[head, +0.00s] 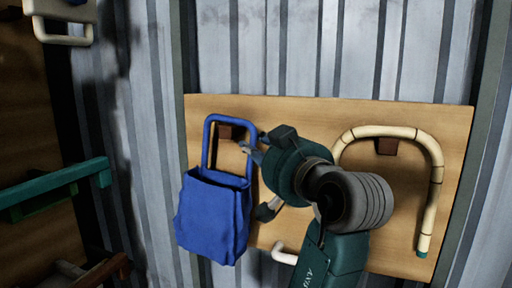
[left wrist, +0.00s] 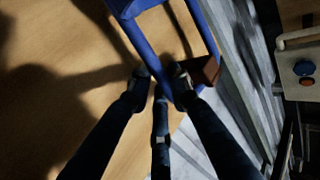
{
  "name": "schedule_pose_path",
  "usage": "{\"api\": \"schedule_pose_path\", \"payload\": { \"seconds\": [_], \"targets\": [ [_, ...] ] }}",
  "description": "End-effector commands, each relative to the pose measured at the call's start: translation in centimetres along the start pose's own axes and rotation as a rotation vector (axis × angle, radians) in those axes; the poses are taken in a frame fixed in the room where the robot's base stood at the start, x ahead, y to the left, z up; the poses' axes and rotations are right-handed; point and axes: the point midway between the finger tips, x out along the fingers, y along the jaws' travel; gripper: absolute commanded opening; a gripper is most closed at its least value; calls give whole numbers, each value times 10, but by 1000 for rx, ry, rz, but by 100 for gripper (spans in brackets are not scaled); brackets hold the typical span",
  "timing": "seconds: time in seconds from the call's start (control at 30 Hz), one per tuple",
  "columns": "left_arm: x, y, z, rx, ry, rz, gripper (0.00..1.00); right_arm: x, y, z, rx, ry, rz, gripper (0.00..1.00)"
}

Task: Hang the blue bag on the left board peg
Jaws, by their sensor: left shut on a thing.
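The blue bag (head: 212,218) hangs upright in front of the wooden board (head: 290,108) in the head view. Its loop handle (head: 208,140) stands above it. The left board peg (head: 226,132), a brown block, shows through the top of the loop. I cannot tell whether the loop is around the peg or just in front of it. My left gripper (head: 257,152) is at the handle's right side, shut on it. In the left wrist view the fingers (left wrist: 162,84) close on the blue handle (left wrist: 140,38), with the brown peg (left wrist: 207,72) close beside them. My right gripper is not in view.
A bent rattan cane (head: 436,190) hangs over the right peg (head: 386,147). A pale curved piece (head: 283,255) shows low on the board. A teal bar (head: 60,180) sticks out at the left. Grey corrugated wall (head: 300,45) surrounds the board.

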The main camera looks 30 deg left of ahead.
Motion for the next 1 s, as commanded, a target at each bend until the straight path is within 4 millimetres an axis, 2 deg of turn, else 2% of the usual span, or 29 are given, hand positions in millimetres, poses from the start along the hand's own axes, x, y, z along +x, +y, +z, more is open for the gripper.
{"api": "schedule_pose_path", "payload": {
  "seconds": [0.03, 0.13, 0.53, 1.0],
  "targets": [
    [0, 0, 0, 0, 1, 0, 21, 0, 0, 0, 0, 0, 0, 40],
    [0, 0, 0, 0, 1, 0, 41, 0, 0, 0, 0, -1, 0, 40],
    [-6, 1, 0, 0, -1, 3, 41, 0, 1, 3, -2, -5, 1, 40],
    [-71, 1, 0, 0, 1, 3, 41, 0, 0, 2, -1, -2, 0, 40]
  ]
}}
